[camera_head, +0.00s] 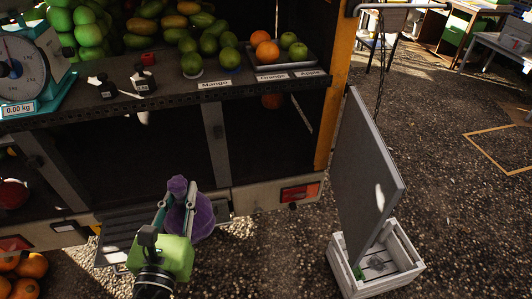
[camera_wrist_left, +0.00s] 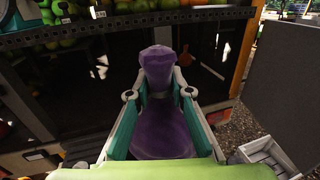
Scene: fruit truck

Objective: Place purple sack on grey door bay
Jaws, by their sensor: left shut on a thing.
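The purple sack (camera_head: 198,220) is held upright in my left gripper (camera_head: 178,195), whose fingers close around its narrow neck. In the left wrist view the sack (camera_wrist_left: 160,132) shows its knotted top above the fingers and its round body between them. The gripper and sack are in front of the truck's lower edge, outside the dark lower bays. A grey post (camera_head: 215,140) divides the bay on the left (camera_head: 140,165) from the one on the right (camera_head: 265,155). No closed grey door is clear on either bay. My right gripper is out of view.
A grey panel (camera_head: 365,165) stands in a white wooden crate (camera_head: 400,275) at the right. Above the bays, the shelf (camera_head: 230,88) holds fruit and a scale (camera_head: 30,65). Oranges (camera_head: 25,270) lie at lower left. A grey step (camera_head: 120,235) is below the bumper.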

